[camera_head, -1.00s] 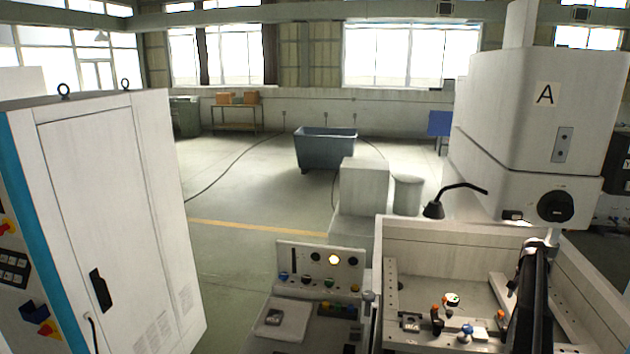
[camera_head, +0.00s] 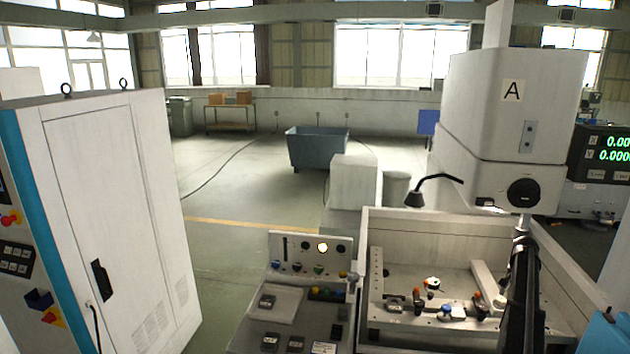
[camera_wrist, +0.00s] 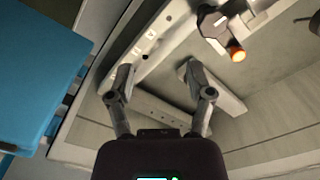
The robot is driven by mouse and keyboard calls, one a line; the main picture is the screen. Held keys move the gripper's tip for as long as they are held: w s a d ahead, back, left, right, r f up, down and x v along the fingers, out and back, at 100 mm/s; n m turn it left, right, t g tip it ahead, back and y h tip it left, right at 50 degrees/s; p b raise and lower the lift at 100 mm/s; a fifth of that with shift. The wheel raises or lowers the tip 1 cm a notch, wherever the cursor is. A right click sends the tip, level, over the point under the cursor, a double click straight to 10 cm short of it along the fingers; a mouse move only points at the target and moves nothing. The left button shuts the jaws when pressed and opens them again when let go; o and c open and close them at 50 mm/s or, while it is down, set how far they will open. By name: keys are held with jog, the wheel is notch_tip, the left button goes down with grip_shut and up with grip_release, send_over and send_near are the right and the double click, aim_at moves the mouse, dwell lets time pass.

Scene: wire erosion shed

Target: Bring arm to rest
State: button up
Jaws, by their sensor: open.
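My gripper (camera_wrist: 158,74) is open in the wrist view, its two fingers spread apart with nothing between them. Beyond the fingertips are pale rails and the floor of a machine tank. An orange-tipped part (camera_wrist: 236,52) on a dark mount lies ahead and to the right of the fingers, apart from them. In the head view, a dark arm (camera_head: 520,290) stands at the right in front of the open tank (camera_head: 440,240); I cannot make out the gripper's fingers there.
A machine head marked A (camera_head: 512,105) overhangs the tank. A control panel (camera_head: 310,255) stands left of it, and a white cabinet (camera_head: 115,200) further left. A blue-grey tub (camera_head: 318,150) is behind. A blue panel (camera_wrist: 35,70) is near the gripper's left. Floor between cabinet and panel is clear.

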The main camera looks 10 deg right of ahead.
jog(key=s+a+f+n+b, duration=0.1)
jog(key=a+f+n+b, duration=0.2)
jog(key=a, duration=1.5)
jog(key=a+f+n+b, duration=0.3)
jog(key=a, duration=1.5)
jog(key=s+a+f+n+b, duration=0.2)
jog(key=s+a, duration=0.3)
jog(key=a, duration=0.4)
jog(key=s+a+f+n+b, duration=0.2)
jog(key=s+a, duration=0.3)
jog(key=a, duration=0.4)
jog(key=s+a+f+n+b, duration=0.2)
jog(key=s+a, duration=0.3)
jog(key=a, duration=0.4)
jog(key=shift+s+a+n, duration=0.15)
jog(key=shift+a+n, duration=0.1)
jog(key=shift+n, duration=0.45)
jog(key=shift+c, duration=0.8)
jog(key=shift+d, duration=0.1)
